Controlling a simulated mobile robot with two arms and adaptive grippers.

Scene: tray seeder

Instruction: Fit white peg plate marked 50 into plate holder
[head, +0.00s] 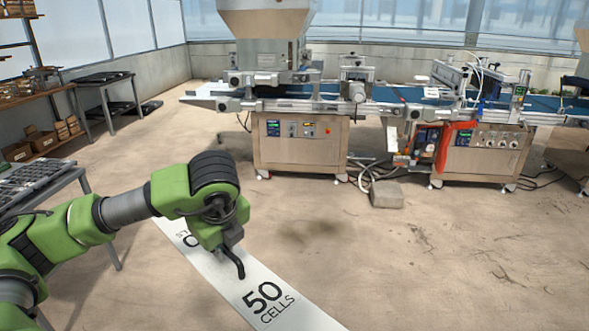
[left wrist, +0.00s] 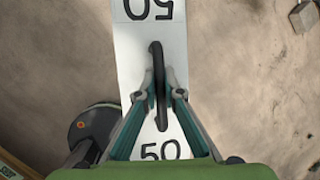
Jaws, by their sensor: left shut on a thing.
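The white peg plate marked 50 (head: 225,273) is a long pale strip with "50 CELLS" printed near its end, held above the floor in the head view. It also shows in the left wrist view (left wrist: 130,62), with a 50 at each visible end. My left gripper (head: 230,248) is shut on the black handle (left wrist: 159,85) at the plate's middle; its fingers show in the left wrist view (left wrist: 160,97). The plate's pegs are not visible. I cannot make out the plate holder on the seeder machine (head: 300,140). My right gripper is not in view.
The seeder line stands across the back, with a control cabinet (head: 480,160) at right. A grey block (head: 387,194) and cables lie on the floor before it. Shelves (head: 40,140) and a table with trays (head: 35,183) stand at left. The middle floor is open.

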